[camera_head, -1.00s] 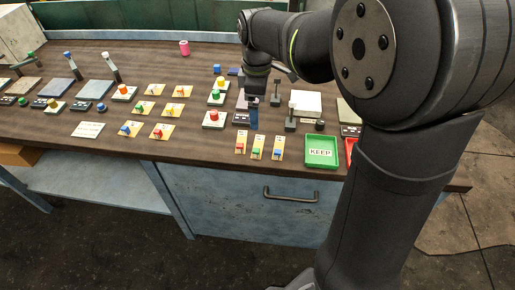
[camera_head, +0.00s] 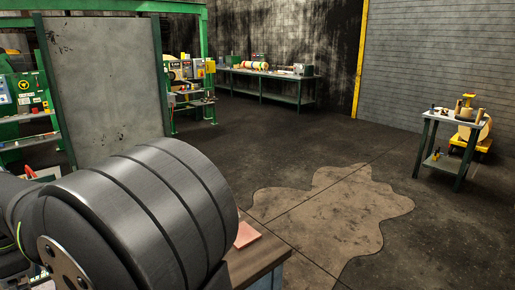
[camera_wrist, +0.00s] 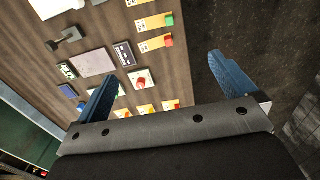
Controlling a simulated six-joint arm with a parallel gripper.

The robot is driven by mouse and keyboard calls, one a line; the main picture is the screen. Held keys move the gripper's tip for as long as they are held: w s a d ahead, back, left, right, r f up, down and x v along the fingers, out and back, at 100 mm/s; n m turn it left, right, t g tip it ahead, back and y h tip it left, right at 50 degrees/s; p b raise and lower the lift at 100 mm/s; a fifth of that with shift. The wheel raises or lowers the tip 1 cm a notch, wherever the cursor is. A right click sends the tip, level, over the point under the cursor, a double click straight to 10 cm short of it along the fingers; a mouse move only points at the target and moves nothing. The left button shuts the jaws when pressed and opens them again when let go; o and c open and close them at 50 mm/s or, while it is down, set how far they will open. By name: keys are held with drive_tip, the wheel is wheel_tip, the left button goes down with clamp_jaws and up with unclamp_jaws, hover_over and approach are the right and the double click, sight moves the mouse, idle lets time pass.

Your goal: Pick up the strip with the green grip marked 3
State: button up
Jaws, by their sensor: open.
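In the wrist view, a pale yellow strip with a green grip (camera_wrist: 169,19) lies on the brown bench top, near the bench edge. Its number is too small to read. A like strip with a red grip (camera_wrist: 168,40) lies beside it, and part of a third strip (camera_wrist: 138,2) is cut off at the top of the picture. My gripper (camera_wrist: 163,66) is open and empty, with its two blue fingers spread above the bench. The strips lie beyond the fingertips, apart from them. The head view does not show the strips or my gripper.
A box with a red button (camera_wrist: 141,80) and several yellow cards lie on the bench. Dark floor lies past the bench edge. In the head view, a pink sheet (camera_head: 246,235) lies at a bench corner, and a side table (camera_head: 452,122) stands far right.

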drive_tip(key=c, duration=1.5)
drive_tip(key=f+m, duration=0.6)
drive_tip(key=f, duration=0.1)
drive_tip(key=s+d+f+m, duration=0.1)
drive_tip(key=f+m, duration=0.5)
drive_tip(key=f, duration=0.2)
drive_tip(key=f+m, duration=0.6)
drive_tip(key=f, duration=0.2)
drive_tip(key=shift+s+d+f, duration=0.25)
drive_tip(key=shift+s, duration=0.15)
